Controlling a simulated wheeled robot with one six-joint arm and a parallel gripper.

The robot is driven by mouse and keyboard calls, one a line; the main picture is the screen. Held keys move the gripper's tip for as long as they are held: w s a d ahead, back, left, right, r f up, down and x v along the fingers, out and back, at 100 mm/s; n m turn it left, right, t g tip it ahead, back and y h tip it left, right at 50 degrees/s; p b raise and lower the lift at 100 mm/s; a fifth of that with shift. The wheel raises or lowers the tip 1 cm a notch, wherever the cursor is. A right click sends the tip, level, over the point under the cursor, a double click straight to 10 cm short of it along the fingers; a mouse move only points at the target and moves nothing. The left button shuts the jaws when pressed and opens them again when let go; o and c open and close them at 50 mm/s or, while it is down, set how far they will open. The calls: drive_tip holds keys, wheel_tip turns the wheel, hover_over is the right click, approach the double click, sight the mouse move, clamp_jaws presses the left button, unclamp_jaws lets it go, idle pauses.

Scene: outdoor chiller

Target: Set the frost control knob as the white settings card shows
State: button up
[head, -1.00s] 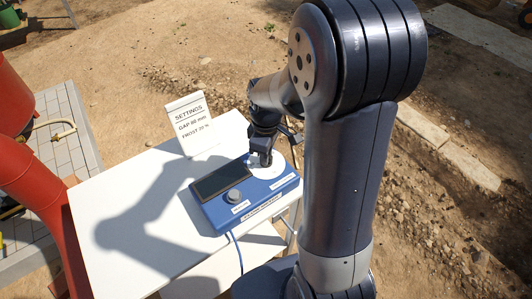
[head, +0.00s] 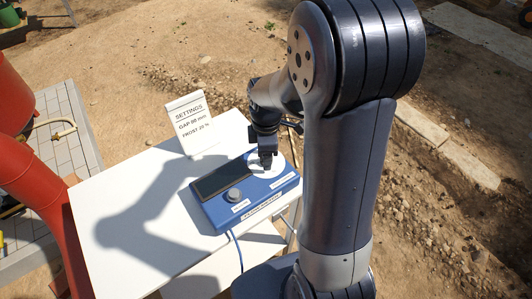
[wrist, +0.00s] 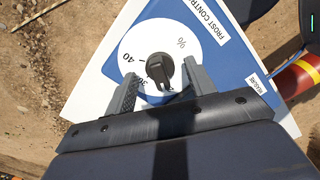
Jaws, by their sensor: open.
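The frost control knob (wrist: 159,70) is a dark knob with a pointer bar on a white round dial marked in %, with 40 and part of 30 readable in the wrist view. Its bar points toward the lower edge of that view, near the partly hidden 30. My gripper (wrist: 158,82) is open, with one finger on each side of the knob and gaps visible. In the head view my gripper (head: 266,160) is over the dial (head: 279,168) on the blue control box (head: 221,207). The white settings card (head: 192,122) reads GAP, a blurred number in mm, and FROST 20 %.
The box has a dark screen (head: 219,182) and a second, grey knob (head: 233,195). It stands on a white table (head: 135,213) with clear space left of it. A red pipe (head: 46,190) stands left of the table.

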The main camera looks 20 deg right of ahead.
drive_tip(key=shift+o, duration=0.8)
wheel_tip(320, 180, up, 7)
drive_tip(key=p, duration=0.5)
drive_tip(key=shift+p, duration=0.4)
wheel_tip(320, 180, up, 11)
drive_tip(key=shift+b, duration=0.3)
drive_tip(key=shift+f, duration=0.15)
